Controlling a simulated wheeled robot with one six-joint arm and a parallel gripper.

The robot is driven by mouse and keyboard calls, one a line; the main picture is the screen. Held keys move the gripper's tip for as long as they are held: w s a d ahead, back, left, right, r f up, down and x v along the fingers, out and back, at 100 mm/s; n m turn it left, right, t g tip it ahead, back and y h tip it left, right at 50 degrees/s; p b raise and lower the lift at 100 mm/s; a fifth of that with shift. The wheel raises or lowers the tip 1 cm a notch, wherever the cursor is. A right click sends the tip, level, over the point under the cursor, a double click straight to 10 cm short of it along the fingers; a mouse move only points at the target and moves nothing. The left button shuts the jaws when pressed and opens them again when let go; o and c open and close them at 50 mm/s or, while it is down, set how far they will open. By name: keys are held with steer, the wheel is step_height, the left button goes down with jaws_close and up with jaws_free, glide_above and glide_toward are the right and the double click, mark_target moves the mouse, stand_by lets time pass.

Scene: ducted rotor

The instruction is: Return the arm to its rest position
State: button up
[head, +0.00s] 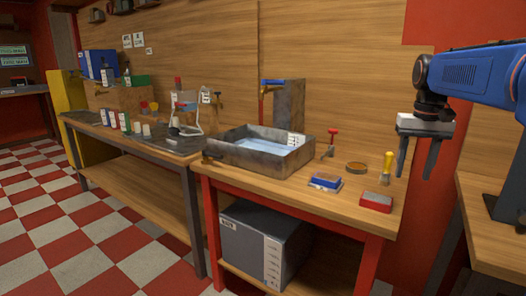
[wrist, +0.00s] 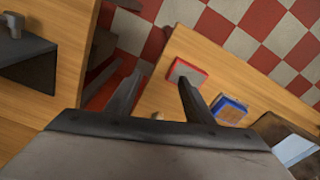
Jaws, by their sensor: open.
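My gripper (head: 418,158) hangs from my blue arm at the right of the head view, fingers pointing down. The fingers are apart with nothing between them. It is in the air beside the right end of the wooden bench (head: 345,224), near the yellow-handled tool (head: 387,165). In the wrist view my gripper (wrist: 160,90) shows two dark spread fingers. Beyond them are the bench edge, a red and grey block (wrist: 187,74) and a blue block (wrist: 229,108).
The red and grey block (head: 376,202) and a blue block (head: 326,181) lie on the bench. A metal basin (head: 222,153) of water stands further left. A second wooden surface (head: 492,221) is at the right, with a gap between it and the bench.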

steer(key=s+a+f+n+t, duration=0.1)
steer(key=s+a+f+t, duration=0.1)
steer(key=s+a+f, duration=0.4)
steer(key=s+a+f+n+t, duration=0.2)
steer(key=s+a+f, duration=0.4)
steer(key=s+f, duration=0.7)
steer(key=s, duration=0.6)
steer(key=shift+s+f, duration=0.15)
steer(key=shift+s, duration=0.25)
steer(key=shift+a, duration=0.1)
